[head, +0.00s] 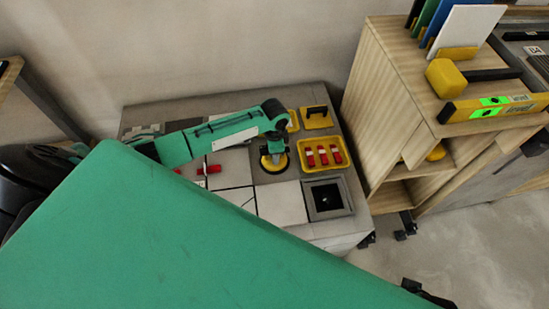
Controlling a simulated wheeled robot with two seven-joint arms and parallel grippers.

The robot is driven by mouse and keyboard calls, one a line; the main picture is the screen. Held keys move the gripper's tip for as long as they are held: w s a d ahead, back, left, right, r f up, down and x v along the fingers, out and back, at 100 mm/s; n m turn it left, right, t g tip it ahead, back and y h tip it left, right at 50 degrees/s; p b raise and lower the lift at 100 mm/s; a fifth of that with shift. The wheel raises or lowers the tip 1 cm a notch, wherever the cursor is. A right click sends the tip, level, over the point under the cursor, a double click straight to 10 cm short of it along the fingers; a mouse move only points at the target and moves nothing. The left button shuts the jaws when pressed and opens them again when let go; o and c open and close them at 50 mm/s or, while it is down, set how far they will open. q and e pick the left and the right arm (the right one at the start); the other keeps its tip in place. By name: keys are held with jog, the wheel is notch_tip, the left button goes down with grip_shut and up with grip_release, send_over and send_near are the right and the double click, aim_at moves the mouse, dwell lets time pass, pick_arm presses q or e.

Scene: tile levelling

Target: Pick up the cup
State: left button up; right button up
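The cup appears to be the round yellow suction cup (274,165) with a dark top, standing on the grey tiled work surface (235,102). My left arm reaches in from the left, and its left gripper (272,150) is directly above the cup, at or very near its dark top. The fingers are small and dark, so I cannot tell whether they are open or shut, or touching the cup. My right gripper is not in view. A large teal part of my own body covers the lower left and hides the front of the surface.
A yellow tray (342,167) with several red pieces lies right of the cup. A yellow block with a dark handle (317,117) is behind. Pale tiles (282,203) and a square drain (328,199) lie in front. A wooden cabinet (400,95) stands at the right, with a yellow level (495,107) on top.

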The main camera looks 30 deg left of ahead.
pick_arm(q)
jog(key=shift+f, duration=0.15)
grip_shut()
